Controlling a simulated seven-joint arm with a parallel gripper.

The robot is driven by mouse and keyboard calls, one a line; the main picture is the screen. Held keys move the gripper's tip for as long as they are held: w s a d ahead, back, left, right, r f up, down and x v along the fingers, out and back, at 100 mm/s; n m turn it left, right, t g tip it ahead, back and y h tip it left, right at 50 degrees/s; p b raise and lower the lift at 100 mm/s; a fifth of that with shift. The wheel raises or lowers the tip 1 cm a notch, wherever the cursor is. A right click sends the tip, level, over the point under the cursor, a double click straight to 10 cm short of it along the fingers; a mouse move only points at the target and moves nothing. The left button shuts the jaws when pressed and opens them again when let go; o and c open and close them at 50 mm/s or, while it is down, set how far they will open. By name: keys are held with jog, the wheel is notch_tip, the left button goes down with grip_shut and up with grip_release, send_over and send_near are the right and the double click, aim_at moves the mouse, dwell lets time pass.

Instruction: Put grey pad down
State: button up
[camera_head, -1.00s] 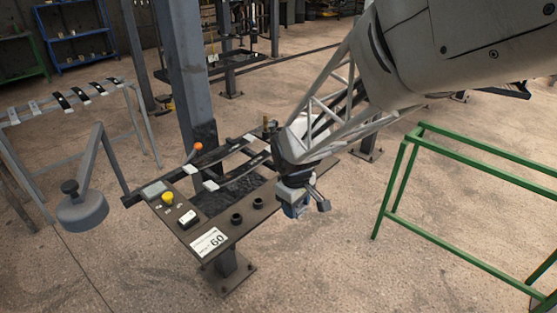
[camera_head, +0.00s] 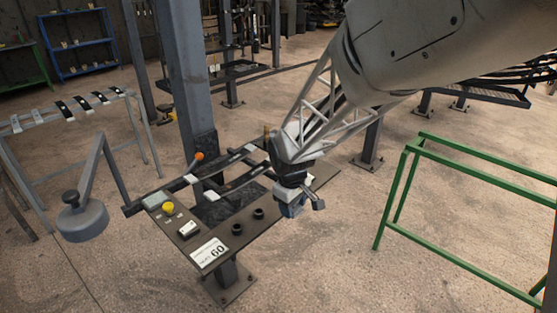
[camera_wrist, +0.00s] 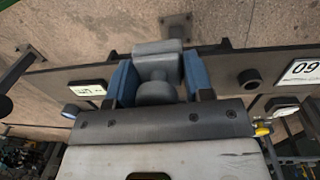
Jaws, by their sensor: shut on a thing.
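My gripper (camera_head: 294,203) is over the right side of the dark bench (camera_head: 225,250), its tip pointing down. In the wrist view, my blue fingers (camera_wrist: 158,82) are shut on the grey pad (camera_wrist: 157,47), a smooth grey block with a rounded knob between the fingers. I cannot tell whether the pad touches the bench.
A round grey weight (camera_head: 82,220) stands at left. A green frame (camera_head: 470,150) stands at right, with clear floor between.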

jog(key=w, duration=0.3)
jog(key=w+a, duration=0.1)
jog(key=w, duration=0.2)
jog(key=w+a+f, duration=0.1)
jog(key=w, duration=0.3)
jog(key=shift+w+a, duration=0.15)
jog(key=shift+w, duration=0.25)
jog(key=shift+f, duration=1.8)
jog(key=o, duration=0.9)
jog(key=shift+f, duration=0.15)
notch_tip(320, 180, up, 12)
jog(key=shift+s+a, duration=0.3)
